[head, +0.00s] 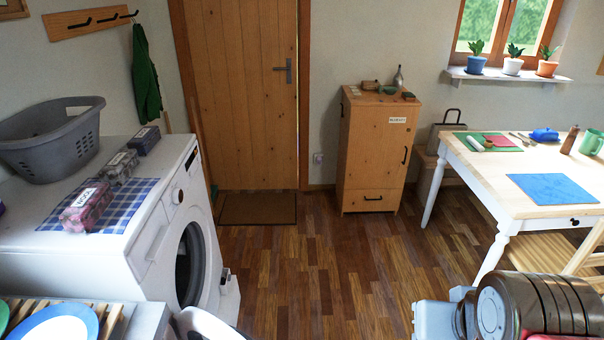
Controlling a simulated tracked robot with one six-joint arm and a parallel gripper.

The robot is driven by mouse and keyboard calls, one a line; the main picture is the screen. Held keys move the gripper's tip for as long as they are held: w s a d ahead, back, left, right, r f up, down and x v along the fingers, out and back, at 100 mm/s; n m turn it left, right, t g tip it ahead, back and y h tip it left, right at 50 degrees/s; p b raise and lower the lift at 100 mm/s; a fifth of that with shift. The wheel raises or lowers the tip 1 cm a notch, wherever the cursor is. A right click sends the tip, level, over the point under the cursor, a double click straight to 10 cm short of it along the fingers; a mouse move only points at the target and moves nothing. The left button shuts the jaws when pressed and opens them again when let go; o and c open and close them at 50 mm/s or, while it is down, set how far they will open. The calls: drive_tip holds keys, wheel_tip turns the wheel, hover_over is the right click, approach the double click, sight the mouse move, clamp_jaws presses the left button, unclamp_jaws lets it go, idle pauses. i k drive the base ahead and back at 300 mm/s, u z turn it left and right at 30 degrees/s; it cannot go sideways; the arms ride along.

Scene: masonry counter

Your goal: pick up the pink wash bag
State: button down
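The pink wash bag (87,206) is a small patterned pink block-shaped bag with a white label on top. It lies at the near end of a blue checked cloth (62,217) on the white washing machine (150,215), at the left of the head view. The three bags are apart. My gripper is not in view; only parts of my arm show at the bottom right.
A dish rack (100,318) with plates is at the near left. A wooden cabinet (375,150) and a white-legged table (470,165) stand to the right. The middle floor is clear.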

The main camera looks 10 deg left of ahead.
sight(83, 213)
drive_tip(key=u, duration=1.65)
